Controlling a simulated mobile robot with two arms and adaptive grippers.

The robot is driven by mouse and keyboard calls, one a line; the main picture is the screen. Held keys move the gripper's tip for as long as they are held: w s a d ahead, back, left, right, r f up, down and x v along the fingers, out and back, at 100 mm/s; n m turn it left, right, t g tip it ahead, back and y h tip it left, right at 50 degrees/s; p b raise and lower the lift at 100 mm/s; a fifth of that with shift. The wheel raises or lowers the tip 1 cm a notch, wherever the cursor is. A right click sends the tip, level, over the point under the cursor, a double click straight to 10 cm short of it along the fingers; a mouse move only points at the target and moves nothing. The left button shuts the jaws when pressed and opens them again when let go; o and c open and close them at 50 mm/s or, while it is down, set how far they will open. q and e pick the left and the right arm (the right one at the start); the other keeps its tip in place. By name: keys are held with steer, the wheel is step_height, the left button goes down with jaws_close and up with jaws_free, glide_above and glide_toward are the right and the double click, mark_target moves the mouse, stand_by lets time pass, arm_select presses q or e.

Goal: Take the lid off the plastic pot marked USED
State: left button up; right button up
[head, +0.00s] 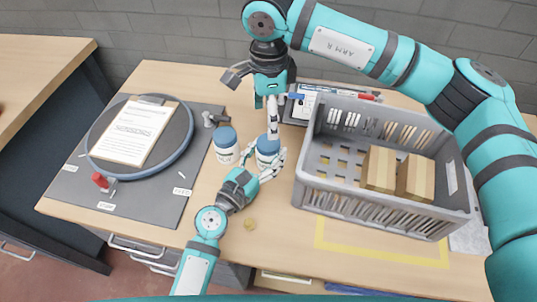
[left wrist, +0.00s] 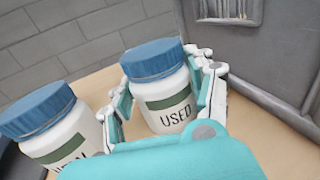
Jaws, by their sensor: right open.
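The white plastic pot marked USED (left wrist: 168,105) has a dark green band and a blue lid (left wrist: 152,58), which sits on it. In the head view the pot's blue lid (head: 268,145) shows at the table's middle, next to the crate. My left gripper (head: 262,167) is closed around the pot's body below the lid, one finger on each side. My right gripper (head: 268,108) is open, pointing down above the lid; one finger reaches close to the lid. I cannot tell if it touches.
A second blue-lidded pot (head: 226,146) stands just left; its lettering is cut off in the left wrist view. A grey crate (head: 380,206) with cardboard boxes (head: 378,168) stands right. A grey mat (head: 160,205) bears a clipboard (head: 135,132). Yellow tape (head: 380,255) marks the front.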

mark_target(268, 142)
arm_select(q)
jaws_close()
arm_select(e)
steer(key=m, duration=0.7)
steer(key=shift+m, duration=0.3)
steer(key=m, duration=0.4)
steer(key=shift+m, duration=0.3)
steer(key=m, duration=0.4)
steer(key=shift+m, duration=0.3)
steer(key=m, duration=0.4)
steer(key=shift+r, duration=0.1)
steer(key=m, duration=1.4)
steer(key=shift+m, duration=0.3)
steer(key=shift+f+m, duration=0.3)
steer(key=shift+f, duration=3.7)
